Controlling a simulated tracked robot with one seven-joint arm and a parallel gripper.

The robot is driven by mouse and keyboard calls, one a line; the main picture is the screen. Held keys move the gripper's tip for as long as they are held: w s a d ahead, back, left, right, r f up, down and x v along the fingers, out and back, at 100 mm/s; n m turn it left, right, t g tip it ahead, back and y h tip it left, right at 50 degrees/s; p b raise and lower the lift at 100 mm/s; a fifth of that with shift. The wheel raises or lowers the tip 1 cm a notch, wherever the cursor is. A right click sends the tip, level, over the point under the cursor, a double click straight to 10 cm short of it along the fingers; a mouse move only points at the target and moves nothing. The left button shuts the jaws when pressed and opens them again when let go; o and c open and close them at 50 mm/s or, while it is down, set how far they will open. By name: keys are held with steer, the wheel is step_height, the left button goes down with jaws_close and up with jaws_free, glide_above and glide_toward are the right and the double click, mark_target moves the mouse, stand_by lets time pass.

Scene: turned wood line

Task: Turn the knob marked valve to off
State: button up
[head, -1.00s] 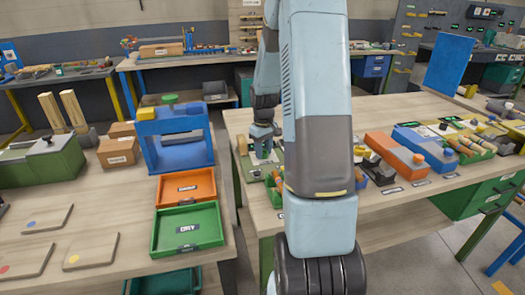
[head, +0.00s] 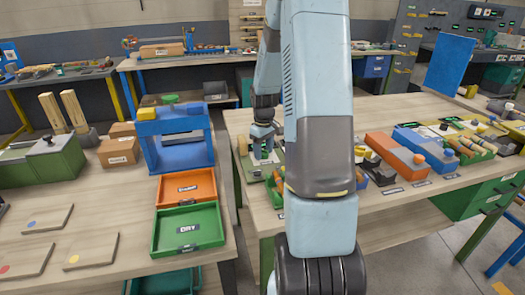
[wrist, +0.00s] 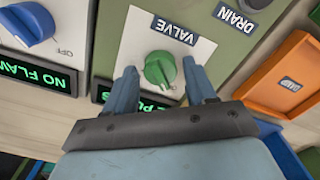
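In the wrist view the green valve knob (wrist: 160,68) sits on a white plate (wrist: 140,32) under a VALVE label (wrist: 175,30), which reads upside down. My gripper (wrist: 159,70) is open, with one finger on each side of the knob. I cannot tell whether the fingers touch it. A green-lit display (wrist: 159,103) below the knob is partly hidden by my gripper. In the head view my gripper (head: 263,150) is small, over the green panel at the left of the right-hand table, and the knob cannot be made out.
A blue knob (wrist: 27,23) with an OFF mark and a display (wrist: 38,76) stand to the left. A DRAIN label (wrist: 234,18) and dark knob are to the upper right. An orange tray (wrist: 285,82) lies at the right. Orange and blue boxes (head: 395,152) stand farther along the table.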

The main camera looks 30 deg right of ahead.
mark_target(263, 150)
steer(key=shift+o, duration=0.5)
step_height(263, 150, up, 14)
steer(key=shift+f, duration=0.15)
steer(key=shift+a, duration=0.1)
stand_by(0.6)
steer(key=s+a+r+m+t, duration=0.2)
steer(key=s+a+r+t, duration=0.2)
steer(key=s+a+r, duration=1.05)
steer(key=s+a+f+m+t, duration=0.1)
steer(key=s+a, duration=0.3)
steer(key=s, duration=0.7)
steer(key=shift+s+a+f+t, duration=0.15)
steer(key=shift+s+a+t, duration=0.05)
steer(key=shift+t, duration=0.1)
steer(key=shift+c, duration=0.4)
